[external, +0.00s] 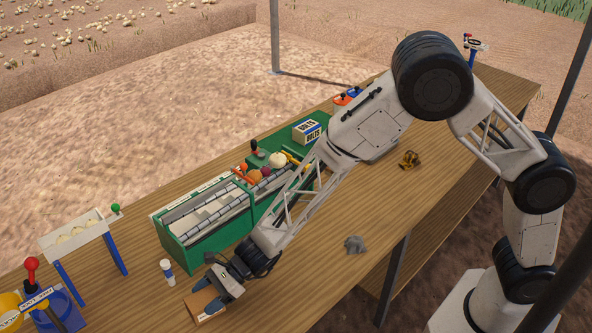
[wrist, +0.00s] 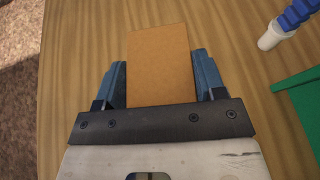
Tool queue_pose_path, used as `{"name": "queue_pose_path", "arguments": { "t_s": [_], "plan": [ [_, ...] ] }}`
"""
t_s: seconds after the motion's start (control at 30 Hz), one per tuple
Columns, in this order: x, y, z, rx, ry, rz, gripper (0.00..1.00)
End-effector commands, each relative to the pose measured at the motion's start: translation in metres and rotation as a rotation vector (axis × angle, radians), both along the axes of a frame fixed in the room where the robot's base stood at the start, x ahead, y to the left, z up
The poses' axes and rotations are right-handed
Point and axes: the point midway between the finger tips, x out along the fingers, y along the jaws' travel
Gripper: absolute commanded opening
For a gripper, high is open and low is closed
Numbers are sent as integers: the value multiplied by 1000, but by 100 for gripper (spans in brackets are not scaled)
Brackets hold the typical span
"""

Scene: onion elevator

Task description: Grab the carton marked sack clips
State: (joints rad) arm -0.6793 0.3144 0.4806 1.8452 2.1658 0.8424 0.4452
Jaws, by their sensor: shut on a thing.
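A small brown carton (external: 203,306) is at the front left of the wooden table in the external view. My gripper (external: 217,294) reaches down over it. In the wrist view the carton (wrist: 161,62) shows a plain brown face with no readable marking. It sits between the two blue fingers of my gripper (wrist: 160,85), which are shut on its sides. I cannot tell whether the carton rests on the table or is slightly lifted.
A green elevator machine (external: 205,250) lies to the right. A white-topped stand (external: 80,233) and a red-knobbed lever (external: 32,265) are at left.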

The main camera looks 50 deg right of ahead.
Motion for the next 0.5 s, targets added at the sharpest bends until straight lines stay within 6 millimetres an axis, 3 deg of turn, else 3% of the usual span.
{"name": "queue_pose_path", "arguments": {
  "t_s": [0.5],
  "plan": [
    [0, 0, 5, 1, -1, 0, 36]
  ]
}}
